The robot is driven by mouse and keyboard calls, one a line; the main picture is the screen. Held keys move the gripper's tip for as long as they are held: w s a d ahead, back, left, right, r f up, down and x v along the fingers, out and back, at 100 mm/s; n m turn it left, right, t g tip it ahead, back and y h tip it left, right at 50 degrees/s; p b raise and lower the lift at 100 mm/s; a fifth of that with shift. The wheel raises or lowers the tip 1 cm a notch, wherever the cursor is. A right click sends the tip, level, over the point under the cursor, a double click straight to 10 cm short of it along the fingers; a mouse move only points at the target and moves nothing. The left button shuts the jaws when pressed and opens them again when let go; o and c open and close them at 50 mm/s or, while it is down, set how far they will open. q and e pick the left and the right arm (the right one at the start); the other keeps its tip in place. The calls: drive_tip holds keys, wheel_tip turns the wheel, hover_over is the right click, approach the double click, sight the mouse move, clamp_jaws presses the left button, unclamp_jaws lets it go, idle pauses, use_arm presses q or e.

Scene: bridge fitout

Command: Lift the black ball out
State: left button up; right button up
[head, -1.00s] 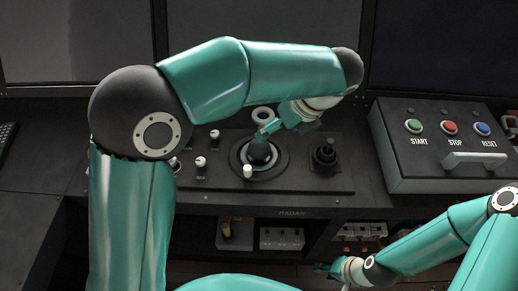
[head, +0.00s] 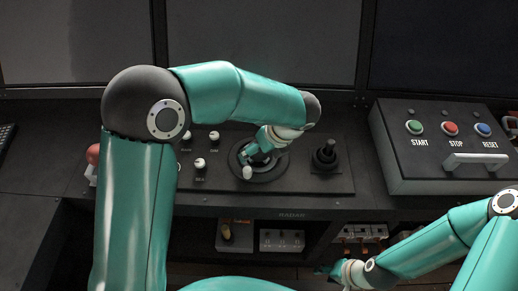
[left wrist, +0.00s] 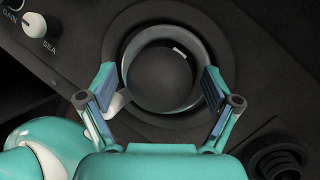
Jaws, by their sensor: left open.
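The black ball (left wrist: 160,78) sits in a round dark ring (left wrist: 125,50) set in the console panel. In the left wrist view it lies between the two fingers of my left gripper (left wrist: 162,95), which are open on either side of it. I cannot tell whether the fingers touch the ring. In the head view my left gripper (head: 256,156) is over the ring (head: 282,168) and mostly hides the ball. My right gripper (head: 326,269) is low, in front of the console by the shelf, and too small to tell open from shut.
A black joystick (head: 325,154) stands just right of the ring. White-topped knobs (head: 199,164) are to its left. A button box (head: 450,145) with START, STOP and RESET buttons and a handle is further right. Screens stand behind, and an open shelf with small boxes (head: 282,240) is below.

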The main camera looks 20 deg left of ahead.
use_arm(q)
drive_tip(key=shift+c, duration=0.2)
drive_tip(key=c, duration=1.3)
drive_tip(key=shift+o, duration=0.2)
drive_tip(key=shift+r, duration=0.1)
